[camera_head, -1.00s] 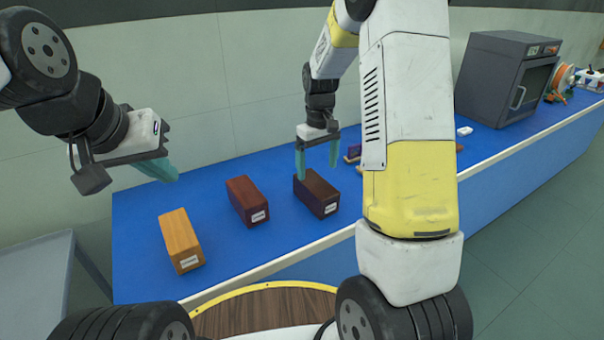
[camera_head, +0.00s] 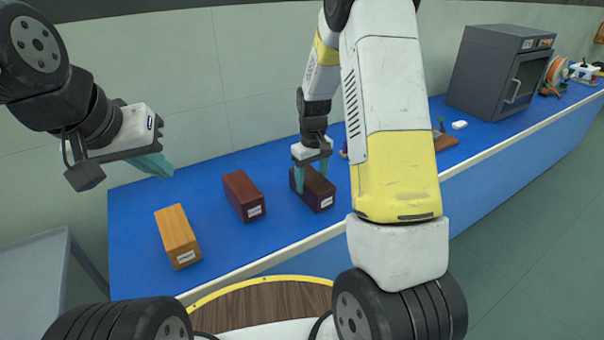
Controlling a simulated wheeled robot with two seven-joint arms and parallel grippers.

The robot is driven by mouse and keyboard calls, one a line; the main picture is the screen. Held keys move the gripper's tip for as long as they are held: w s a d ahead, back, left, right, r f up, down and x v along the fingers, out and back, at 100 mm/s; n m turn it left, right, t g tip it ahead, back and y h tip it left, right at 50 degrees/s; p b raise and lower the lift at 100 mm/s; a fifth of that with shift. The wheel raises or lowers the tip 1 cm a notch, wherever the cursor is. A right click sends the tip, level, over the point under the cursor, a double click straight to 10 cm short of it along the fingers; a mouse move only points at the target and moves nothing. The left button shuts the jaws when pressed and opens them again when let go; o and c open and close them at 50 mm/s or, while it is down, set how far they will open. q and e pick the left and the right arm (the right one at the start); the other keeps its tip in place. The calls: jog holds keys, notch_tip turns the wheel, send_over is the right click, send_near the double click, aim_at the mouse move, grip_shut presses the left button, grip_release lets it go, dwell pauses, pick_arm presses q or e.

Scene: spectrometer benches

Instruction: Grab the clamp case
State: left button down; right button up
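Three labelled cases lie on the blue bench: a light orange wood case (camera_head: 178,236), a red-brown case (camera_head: 243,195) and a dark brown case (camera_head: 317,190). The labels are too small to read, so I cannot tell which is the clamp case. My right gripper (camera_head: 311,178) points down at the dark brown case, its teal fingers apart and straddling the far part of it. I cannot tell whether they touch its sides. My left gripper (camera_head: 154,165) hangs above the bench's left end, away from the cases, seen edge-on; its finger gap is hidden.
The blue bench (camera_head: 140,210) runs along the wall to the right. My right arm hides part of it. Beyond stand a brown board (camera_head: 446,142), a small white item (camera_head: 459,125), a dark grey oven (camera_head: 497,75) and an orange spool (camera_head: 556,72). A grey table (camera_head: 35,270) is at left.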

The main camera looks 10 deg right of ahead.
jog(key=c, duration=1)
jog(key=shift+o, duration=0.2)
jog(key=shift+r, duration=0.1)
